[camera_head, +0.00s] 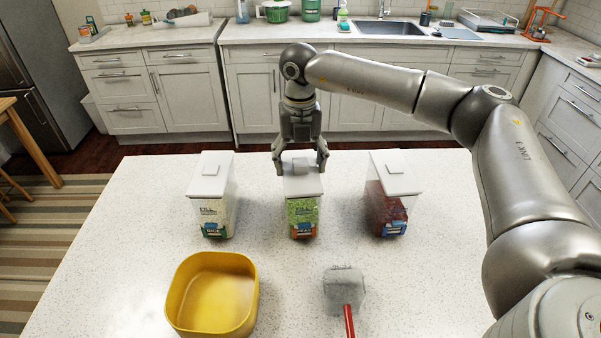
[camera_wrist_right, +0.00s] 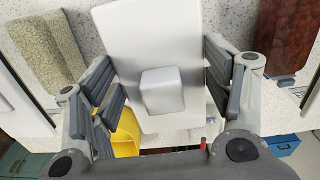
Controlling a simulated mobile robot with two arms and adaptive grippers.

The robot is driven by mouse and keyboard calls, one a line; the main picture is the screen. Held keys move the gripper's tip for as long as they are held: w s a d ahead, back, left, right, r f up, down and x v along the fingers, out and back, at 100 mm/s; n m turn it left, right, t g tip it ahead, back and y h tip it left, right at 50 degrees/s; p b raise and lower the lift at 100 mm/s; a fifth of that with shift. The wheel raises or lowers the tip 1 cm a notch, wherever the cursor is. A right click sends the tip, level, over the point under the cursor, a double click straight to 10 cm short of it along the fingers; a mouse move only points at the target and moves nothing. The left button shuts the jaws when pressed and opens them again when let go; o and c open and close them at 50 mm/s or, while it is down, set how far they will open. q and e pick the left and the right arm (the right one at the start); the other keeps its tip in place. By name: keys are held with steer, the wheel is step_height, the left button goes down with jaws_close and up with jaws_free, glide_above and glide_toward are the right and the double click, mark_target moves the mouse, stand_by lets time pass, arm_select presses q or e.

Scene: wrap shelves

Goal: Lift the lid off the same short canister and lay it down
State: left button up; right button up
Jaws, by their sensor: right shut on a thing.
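Three clear canisters with white lids stand in a row on the speckled counter. The left one (camera_head: 218,212) holds white grains, the middle one (camera_head: 303,212) green contents, the right one (camera_head: 385,208) dark red contents. My right gripper (camera_head: 302,165) reaches down over the middle canister, with its fingers on either side of the white lid (camera_head: 303,187). In the right wrist view the lid (camera_wrist_right: 150,35) and its square knob (camera_wrist_right: 162,92) lie between the fingers, and the gripper is shut on the lid. The lid appears to sit on the canister. My left gripper is out of view.
A yellow square bowl (camera_head: 180,290) stands at the front left of the counter (camera_head: 110,255). A grey scoop (camera_head: 344,282) with a red handle lies to its right. The counter is bare at the left and between the canisters.

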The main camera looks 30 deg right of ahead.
mark_target(305, 180)
steer(key=shift+r, duration=0.15)
steer(key=shift+r+b, duration=0.25)
steer(key=shift+b, duration=0.15)
step_height(305, 180, up, 2)
steer(key=shift+w+r+b, duration=0.1)
steer(key=shift+b, duration=0.65)
steer(key=s+a+r, duration=0.3)
steer(key=s+r, duration=1)
steer(key=shift+s+a+r, duration=0.25)
steer(key=shift+s+r, duration=0.05)
steer(key=shift+s, duration=0.05)
steer(key=shift+f, duration=0.1)
